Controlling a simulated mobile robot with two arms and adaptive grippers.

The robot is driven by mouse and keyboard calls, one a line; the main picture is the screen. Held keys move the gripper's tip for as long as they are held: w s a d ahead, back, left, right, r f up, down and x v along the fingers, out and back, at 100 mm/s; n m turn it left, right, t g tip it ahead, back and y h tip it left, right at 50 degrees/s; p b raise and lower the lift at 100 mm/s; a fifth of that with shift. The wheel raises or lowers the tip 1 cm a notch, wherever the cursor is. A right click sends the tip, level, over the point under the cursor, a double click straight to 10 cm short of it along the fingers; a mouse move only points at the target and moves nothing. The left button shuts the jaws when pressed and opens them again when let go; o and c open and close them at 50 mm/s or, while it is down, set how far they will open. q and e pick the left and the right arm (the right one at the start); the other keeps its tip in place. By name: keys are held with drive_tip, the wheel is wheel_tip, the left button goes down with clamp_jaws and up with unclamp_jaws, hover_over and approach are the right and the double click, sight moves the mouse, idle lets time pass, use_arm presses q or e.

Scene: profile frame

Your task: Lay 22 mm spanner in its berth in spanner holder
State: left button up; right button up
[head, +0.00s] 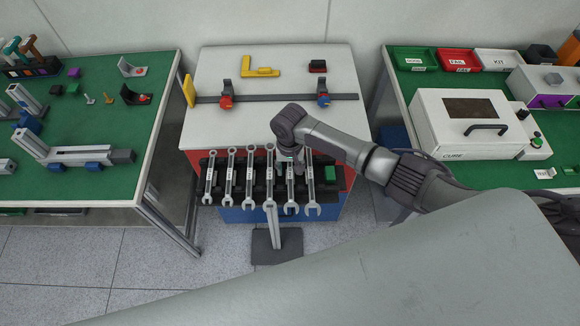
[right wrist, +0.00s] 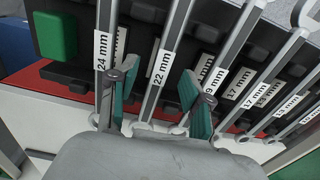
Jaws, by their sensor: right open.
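The spanner holder (head: 260,192) is a dark rack on the front of the middle bench, with several spanners side by side. The 22 mm spanner (head: 291,194) lies in the row between the 24 mm spanner (head: 312,187) and the 19 mm spanner (head: 270,185). In the right wrist view the 22 mm spanner (right wrist: 163,70) runs between the two fingers of my right gripper (right wrist: 160,97), which is open with green pads standing apart from the shaft. In the head view my right gripper (head: 289,166) is over this spanner and hides its upper part. My left gripper is out of view.
A green block (head: 330,174) sits at the holder's right end. Behind, the white benchtop (head: 250,118) carries a rail with clamps (head: 275,98). Green benches stand left (head: 110,185) and right. A white CURE box (head: 470,125) is on the right bench.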

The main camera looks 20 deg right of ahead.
sight(290, 171)
wheel_tip(290, 171, up, 12)
idle(0.6)
